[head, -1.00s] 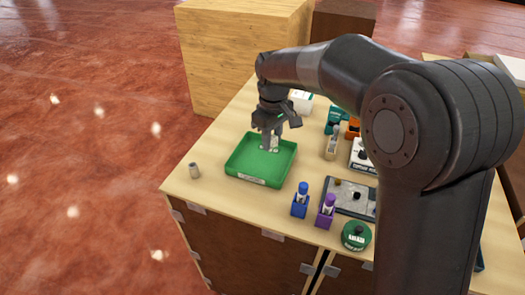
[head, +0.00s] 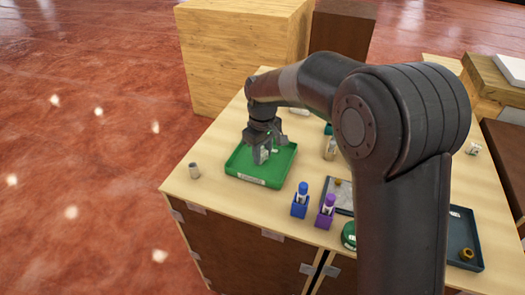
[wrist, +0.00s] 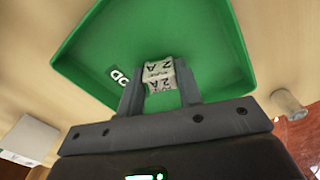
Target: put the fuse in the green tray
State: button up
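The fuse (wrist: 159,77) is a short whitish cylinder with a "2 A" marking, seen in the wrist view between my two fingers. My gripper (wrist: 160,90) appears shut on it, with a finger against each side. The green tray (wrist: 222,60) is under the fuse and fingers. In the head view my gripper (head: 262,158) points down inside the outline of the green tray (head: 235,166), low over its floor. The fuse is mostly hidden by the fingers there. I cannot tell whether the fuse touches the tray floor.
A small grey cylinder (head: 194,170) stands left of the tray. A blue holder (head: 300,208) and a purple holder (head: 325,218) stand in front of it. A dark tray (head: 463,228) with a brass piece is at the right. My arm hides part of the table.

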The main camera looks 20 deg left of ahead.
aim_at(262, 152)
jog(key=o, duration=0.4)
jog(key=shift+r, duration=0.15)
notch_tip(262, 152, up, 12)
dwell(0.3)
